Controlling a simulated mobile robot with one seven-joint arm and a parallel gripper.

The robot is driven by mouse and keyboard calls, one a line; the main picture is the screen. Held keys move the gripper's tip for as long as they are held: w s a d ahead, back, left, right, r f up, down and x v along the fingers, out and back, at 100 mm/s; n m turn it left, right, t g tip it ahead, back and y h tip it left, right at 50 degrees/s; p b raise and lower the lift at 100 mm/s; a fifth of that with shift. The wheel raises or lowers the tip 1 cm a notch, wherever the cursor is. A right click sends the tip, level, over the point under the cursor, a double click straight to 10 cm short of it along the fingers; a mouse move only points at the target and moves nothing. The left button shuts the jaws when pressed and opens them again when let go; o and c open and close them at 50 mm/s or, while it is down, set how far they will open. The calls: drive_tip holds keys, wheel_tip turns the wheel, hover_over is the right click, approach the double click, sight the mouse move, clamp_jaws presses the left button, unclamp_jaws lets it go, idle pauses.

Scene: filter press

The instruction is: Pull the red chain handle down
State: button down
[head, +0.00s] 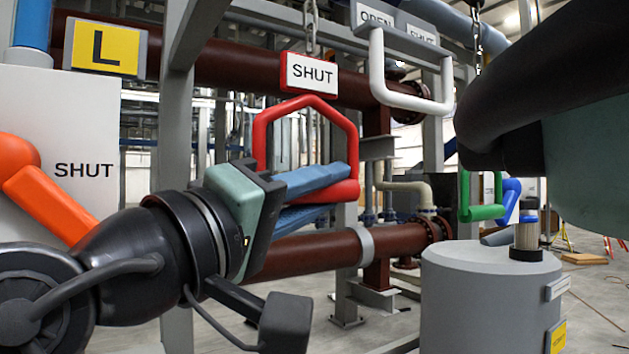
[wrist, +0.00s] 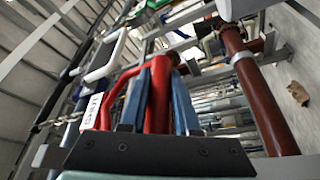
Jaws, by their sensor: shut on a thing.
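The red chain handle (head: 354,140) is a loop hanging from a chain under a red-framed SHUT sign (head: 311,72) in the head view. My gripper (head: 338,191) reaches in from the left, and its blue fingers are shut on the handle's lower bar, one above it and one below. In the wrist view the red handle (wrist: 158,95) runs between the two blue fingers of my gripper (wrist: 158,88). The part of the bar behind the fingers is hidden in the head view.
A white handle (head: 376,75) hangs to the right. A green handle (head: 465,196) hangs farther right, above a grey cylinder (head: 490,300). A brown pipe (head: 310,252) runs behind my gripper. An orange lever (head: 45,205) is at the left, beside a white SHUT panel (head: 85,130).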

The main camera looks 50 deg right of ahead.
wheel_tip(320, 180, down, 10)
drive_tip(key=b, duration=0.6)
drive_tip(key=shift+r, duration=0.2)
drive_tip(key=shift+d, duration=0.1)
drive_tip(key=c, duration=0.7)
unclamp_jaws()
drive_tip(key=shift+o, duration=0.2)
drive_tip(key=shift+r, duration=0.1)
drive_tip(key=b+v, duration=0.5)
drive_tip(key=v, duration=0.8)
drive_tip(key=shift+w, duration=0.1)
